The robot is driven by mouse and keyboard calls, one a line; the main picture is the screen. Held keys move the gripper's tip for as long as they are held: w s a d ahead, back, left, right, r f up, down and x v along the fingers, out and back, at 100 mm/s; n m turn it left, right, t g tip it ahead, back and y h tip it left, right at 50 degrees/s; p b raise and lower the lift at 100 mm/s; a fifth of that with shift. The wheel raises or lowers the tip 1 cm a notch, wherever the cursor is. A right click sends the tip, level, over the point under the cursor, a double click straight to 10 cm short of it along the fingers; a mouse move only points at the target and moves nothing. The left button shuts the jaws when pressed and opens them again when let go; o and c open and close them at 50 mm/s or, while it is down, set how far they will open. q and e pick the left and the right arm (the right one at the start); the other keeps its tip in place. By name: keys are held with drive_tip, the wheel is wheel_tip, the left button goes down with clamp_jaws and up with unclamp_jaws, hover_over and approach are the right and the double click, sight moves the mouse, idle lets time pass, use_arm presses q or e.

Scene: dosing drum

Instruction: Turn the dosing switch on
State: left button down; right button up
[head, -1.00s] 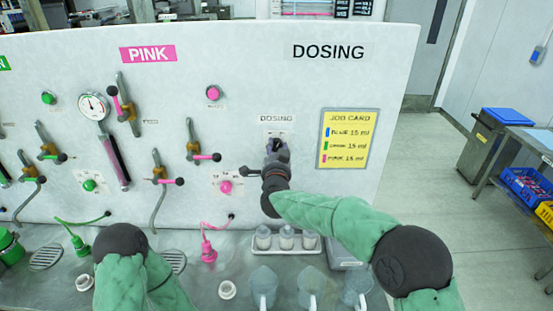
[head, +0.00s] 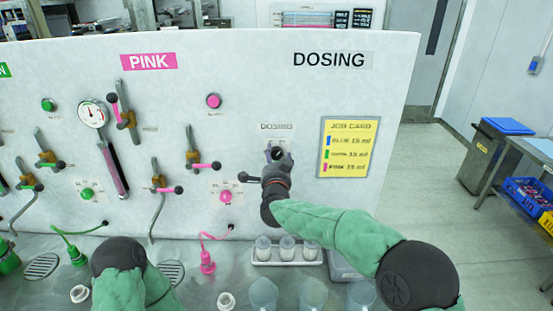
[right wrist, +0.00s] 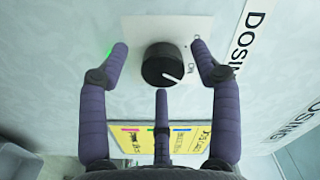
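The dosing switch is a round black knob (head: 278,153) under the small DOSING label on the white panel. In the right wrist view the knob (right wrist: 163,65) has a white pointer line slanting to the lower right. Small print, including what looks like ON, is to its right. My right gripper (head: 279,156) is at the panel in front of the knob. In the right wrist view its fingers (right wrist: 160,60) are spread, one on each side with gaps, and a third below. None visibly touches the knob. My left gripper is out of view; only part of that arm shows.
A yellow job card (head: 347,147) is on the panel right of the switch. A black-tipped lever (head: 249,178) is close left of my right gripper. A white tray (head: 287,257) with small bottles is below, with clear cups in front. Pink valves are further left.

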drive_tip(key=shift+s+r, duration=0.1)
drive_tip(key=s, duration=1.1)
drive_tip(key=shift+s, duration=0.4)
